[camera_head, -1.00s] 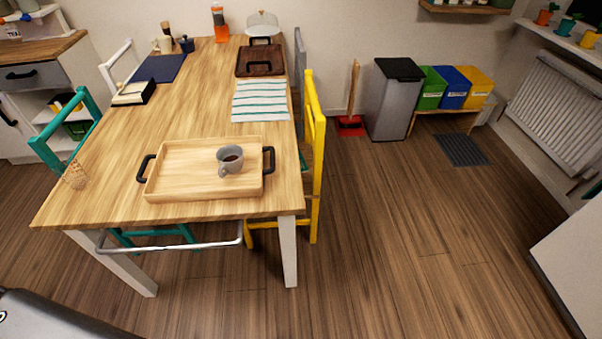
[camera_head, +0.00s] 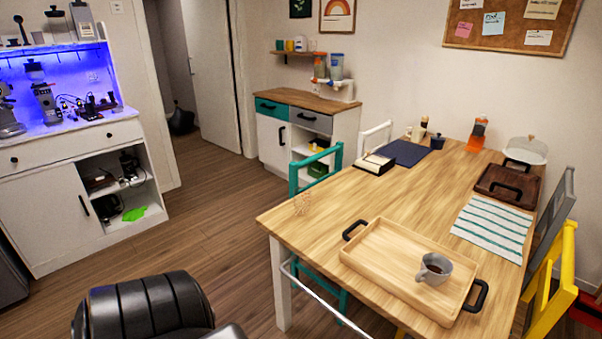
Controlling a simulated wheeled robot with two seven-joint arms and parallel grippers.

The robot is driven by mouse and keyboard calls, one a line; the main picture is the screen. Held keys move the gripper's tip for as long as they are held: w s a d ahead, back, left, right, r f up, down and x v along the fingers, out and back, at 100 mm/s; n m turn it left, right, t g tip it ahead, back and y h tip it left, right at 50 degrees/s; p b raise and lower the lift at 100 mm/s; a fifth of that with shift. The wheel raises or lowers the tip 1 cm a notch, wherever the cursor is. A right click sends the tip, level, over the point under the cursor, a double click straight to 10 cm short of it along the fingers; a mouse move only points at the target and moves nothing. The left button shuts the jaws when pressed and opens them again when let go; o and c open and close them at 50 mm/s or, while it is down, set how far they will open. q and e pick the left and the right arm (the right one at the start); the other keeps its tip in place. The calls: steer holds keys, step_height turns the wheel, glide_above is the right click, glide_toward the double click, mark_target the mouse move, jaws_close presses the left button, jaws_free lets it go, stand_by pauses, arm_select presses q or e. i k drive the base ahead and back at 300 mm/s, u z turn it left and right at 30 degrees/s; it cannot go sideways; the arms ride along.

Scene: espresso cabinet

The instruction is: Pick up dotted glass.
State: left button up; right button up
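A small clear glass with a faint dotted pattern (camera_head: 302,204) stands at the near left corner of the wooden table (camera_head: 400,185). It is see-through and its outline is hard to make out. Nothing touches it except the tabletop. Neither of my grippers shows. A black, ribbed part at the bottom left looks like a link of my own arm, well to the left of and nearer than the table.
A wooden tray (camera_head: 375,268) with a grey cup (camera_head: 434,269) of dark liquid lies right of the glass. A teal chair (camera_head: 316,165) stands behind the table's left edge. A white espresso cabinet (camera_head: 70,170) stands at left. Floor between cabinet and table is clear.

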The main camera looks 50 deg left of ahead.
mark_target(302, 194)
steer(key=u, duration=1.65)
